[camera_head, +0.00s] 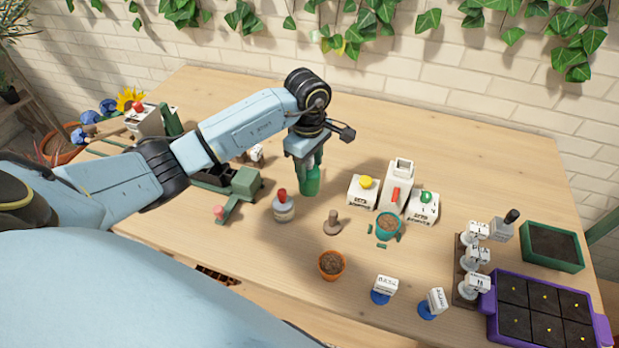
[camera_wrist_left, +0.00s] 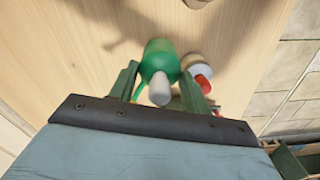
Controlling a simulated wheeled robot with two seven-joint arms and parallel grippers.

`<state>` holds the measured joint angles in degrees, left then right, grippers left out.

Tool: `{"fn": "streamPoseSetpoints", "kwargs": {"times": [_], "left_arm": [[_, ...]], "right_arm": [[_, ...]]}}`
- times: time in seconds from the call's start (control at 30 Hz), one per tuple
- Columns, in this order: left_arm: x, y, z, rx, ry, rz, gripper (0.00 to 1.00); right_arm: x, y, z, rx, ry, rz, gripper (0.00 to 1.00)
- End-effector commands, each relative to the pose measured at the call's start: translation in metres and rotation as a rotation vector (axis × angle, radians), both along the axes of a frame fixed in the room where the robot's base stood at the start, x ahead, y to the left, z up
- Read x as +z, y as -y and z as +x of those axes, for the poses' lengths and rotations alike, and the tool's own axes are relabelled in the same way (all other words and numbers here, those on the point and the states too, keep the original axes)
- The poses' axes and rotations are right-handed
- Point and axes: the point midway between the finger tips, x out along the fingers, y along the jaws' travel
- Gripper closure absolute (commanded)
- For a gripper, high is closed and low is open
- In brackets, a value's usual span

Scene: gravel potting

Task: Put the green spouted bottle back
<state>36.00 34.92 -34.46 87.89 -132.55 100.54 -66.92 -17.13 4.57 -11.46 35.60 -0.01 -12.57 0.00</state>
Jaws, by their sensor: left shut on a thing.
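The green spouted bottle (camera_head: 310,182) is at the middle of the wooden table in the head view, below my left gripper (camera_head: 305,165). In the left wrist view the green bottle (camera_wrist_left: 158,60) sits between the two green fingers of my left gripper (camera_wrist_left: 165,85), with its pale spout toward the camera. The left gripper is shut on the bottle. The bottle looks upright; I cannot tell whether its base touches the table. My right gripper is not in view.
A red-capped bottle (camera_head: 283,207) stands close to the left of the green bottle; it also shows in the wrist view (camera_wrist_left: 197,70). White boxes (camera_head: 361,191) and pots (camera_head: 331,264) stand to the right. A purple seed tray (camera_head: 492,305) is at the far right. The table behind is clear.

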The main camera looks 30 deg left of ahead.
Motion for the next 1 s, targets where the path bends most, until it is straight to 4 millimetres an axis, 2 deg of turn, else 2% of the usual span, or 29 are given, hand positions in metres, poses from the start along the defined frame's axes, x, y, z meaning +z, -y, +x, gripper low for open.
{"fn": "streamPoseSetpoints", "kwargs": {"times": [0.17,0.37,0.73,0.77,0.8,0.9,1.0], "left_arm": [[-0.014,0.000,0.000,0.001,-0.001,-0.001,0.69],[-0.040,0.001,0.000,-0.001,0.000,-0.002,0.69],[-0.046,0.000,0.001,-0.003,0.001,0.001,0.69],[-0.046,0.000,0.000,-0.003,0.000,0.001,0.50],[-0.045,0.000,0.000,-0.003,0.000,0.001,0.45],[-0.045,0.000,0.000,-0.002,0.000,0.001,0.31],[-0.045,0.000,0.000,-0.003,0.000,0.000,0.31]], "right_arm": [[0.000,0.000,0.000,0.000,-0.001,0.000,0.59],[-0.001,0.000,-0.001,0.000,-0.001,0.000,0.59],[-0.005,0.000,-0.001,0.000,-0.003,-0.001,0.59],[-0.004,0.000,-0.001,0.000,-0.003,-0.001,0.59],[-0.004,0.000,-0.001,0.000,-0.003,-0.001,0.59],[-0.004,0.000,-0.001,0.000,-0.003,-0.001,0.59],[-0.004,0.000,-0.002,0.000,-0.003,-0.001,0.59]]}}
